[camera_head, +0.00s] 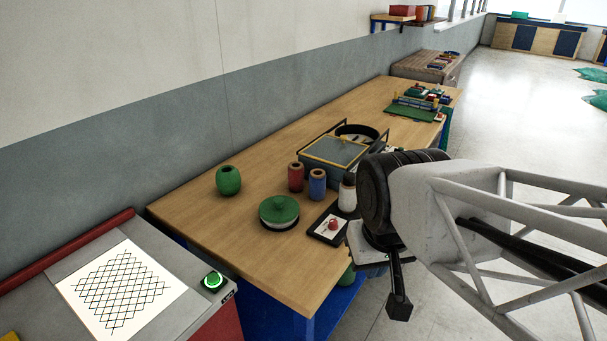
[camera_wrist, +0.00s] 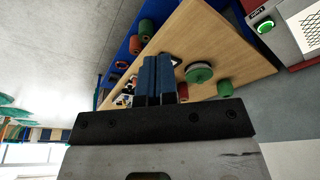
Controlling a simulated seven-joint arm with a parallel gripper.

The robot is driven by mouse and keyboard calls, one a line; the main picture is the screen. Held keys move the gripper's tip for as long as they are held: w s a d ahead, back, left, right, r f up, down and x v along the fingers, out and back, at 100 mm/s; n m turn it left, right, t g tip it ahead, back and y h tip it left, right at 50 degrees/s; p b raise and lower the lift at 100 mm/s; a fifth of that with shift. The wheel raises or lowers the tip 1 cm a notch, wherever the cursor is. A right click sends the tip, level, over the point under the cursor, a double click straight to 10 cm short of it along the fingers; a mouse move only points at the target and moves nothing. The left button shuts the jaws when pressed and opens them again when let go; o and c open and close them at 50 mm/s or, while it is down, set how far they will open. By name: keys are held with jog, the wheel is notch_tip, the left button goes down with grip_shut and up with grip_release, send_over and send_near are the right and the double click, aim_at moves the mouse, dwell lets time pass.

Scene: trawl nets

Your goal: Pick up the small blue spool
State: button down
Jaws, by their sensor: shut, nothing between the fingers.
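The small blue spool (camera_head: 317,184) stands upright on the wooden table, just right of a dark red spool (camera_head: 296,177) and left of a white-and-dark bottle (camera_head: 348,193). In the wrist view I cannot make out the blue spool; my fingers may cover it. My gripper (camera_head: 399,308) hangs to the right of the table's front edge, apart from the spool, pointing down. In the wrist view its blue fingers (camera_wrist: 158,62) are together and empty, with the table beyond them.
A blue shelf (camera_wrist: 124,48) below the table holds spools.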

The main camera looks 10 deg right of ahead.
jog(key=c, duration=1.8)
grip_release()
jog(key=shift+c, duration=0.2)
jog(key=o, duration=1.7)
jog(key=m+t, duration=0.2)
jog(key=t, duration=0.6)
send_near(318, 181)
jog(key=s+a+r, duration=0.3)
jog(key=s+a, duration=0.1)
jog(key=s, duration=0.1)
jog(key=w+d+f+h, duration=0.1)
jog(key=w+f, duration=0.1)
jog(key=w+f+t+h, duration=0.1)
jog(key=w+f, duration=0.1)
jog(key=w, duration=0.1)
jog(key=w+d+f+t+h, duration=0.1)
jog(key=w+f, duration=0.1)
jog(key=w, duration=0.1)
jog(key=shift+d+f+m, duration=0.25)
jog(key=shift+d+m, duration=0.05)
jog(key=shift+d, duration=0.05)
jog(key=shift+w+d+f+t, duration=0.15)
jog(key=shift+w+f+t, duration=0.15)
jog(key=shift+w, duration=0.05)
